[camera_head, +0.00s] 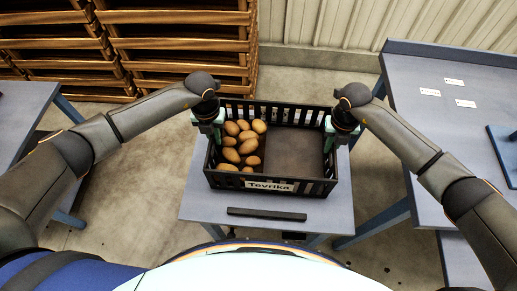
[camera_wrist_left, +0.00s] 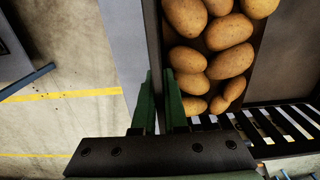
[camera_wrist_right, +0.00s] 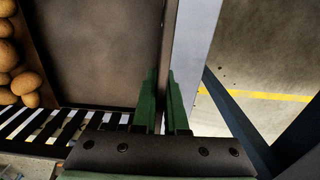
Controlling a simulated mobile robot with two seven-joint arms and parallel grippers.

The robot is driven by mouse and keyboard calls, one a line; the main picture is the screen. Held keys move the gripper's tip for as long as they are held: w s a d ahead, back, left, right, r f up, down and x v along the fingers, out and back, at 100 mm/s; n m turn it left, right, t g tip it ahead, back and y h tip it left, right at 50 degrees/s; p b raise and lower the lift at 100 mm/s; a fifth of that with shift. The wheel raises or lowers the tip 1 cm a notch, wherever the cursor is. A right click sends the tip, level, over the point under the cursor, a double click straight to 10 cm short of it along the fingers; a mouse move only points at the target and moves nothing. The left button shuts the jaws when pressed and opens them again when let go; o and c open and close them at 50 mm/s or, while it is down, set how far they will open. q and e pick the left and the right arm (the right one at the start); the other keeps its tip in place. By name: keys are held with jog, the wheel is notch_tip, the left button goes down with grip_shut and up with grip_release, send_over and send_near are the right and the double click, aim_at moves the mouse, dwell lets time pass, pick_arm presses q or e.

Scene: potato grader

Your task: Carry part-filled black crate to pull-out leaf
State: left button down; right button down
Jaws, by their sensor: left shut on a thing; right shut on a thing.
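The black crate (camera_head: 272,183), labelled "Tevrika", is over the small blue-grey table leaf (camera_head: 205,208) in the middle of the head view. Whether it rests on the leaf or hangs just above it, I cannot tell. Several potatoes (camera_head: 248,147) fill its left part; the right part shows a bare brown floor. My left gripper (camera_head: 216,130) is shut on the crate's left wall, and its green fingers straddle that wall in the left wrist view (camera_wrist_left: 163,105). My right gripper (camera_head: 331,133) is shut on the right wall, also seen in the right wrist view (camera_wrist_right: 163,105).
A dark bar (camera_head: 267,214) lies on the leaf in front of the crate. A blue-grey bench (camera_head: 430,110) with white labels stands at the right, another table (camera_head: 22,110) at the left. Wooden crates (camera_head: 180,45) are stacked behind. Concrete floor shows between.

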dwell(0.8)
pick_arm(q)
jog(key=shift+w+r, duration=0.1)
jog(key=shift+r, duration=0.15)
pick_arm(e)
jog(key=shift+w+r, duration=0.1)
jog(key=shift+r, duration=0.15)
